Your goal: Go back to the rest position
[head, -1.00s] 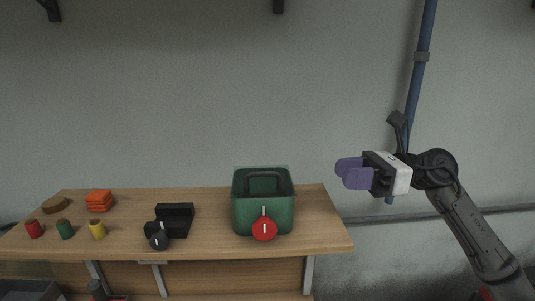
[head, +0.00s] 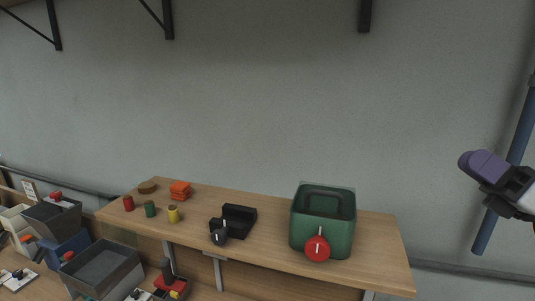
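My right gripper (head: 482,166) is at the right edge of the head view, raised in front of the wall and to the right of the wooden shelf (head: 377,255). Its purple fingers appear close together with nothing visible in them, but their gap cannot be made out. It touches nothing on the shelf. My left gripper is not in view.
The shelf holds a green bin (head: 323,222) with a red dial (head: 317,248), a black block (head: 238,219) with a dark knob, small coloured cylinders and orange pads (head: 180,190). Open boxes (head: 104,268) stand lower left. A blue pipe (head: 503,190) runs behind my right gripper.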

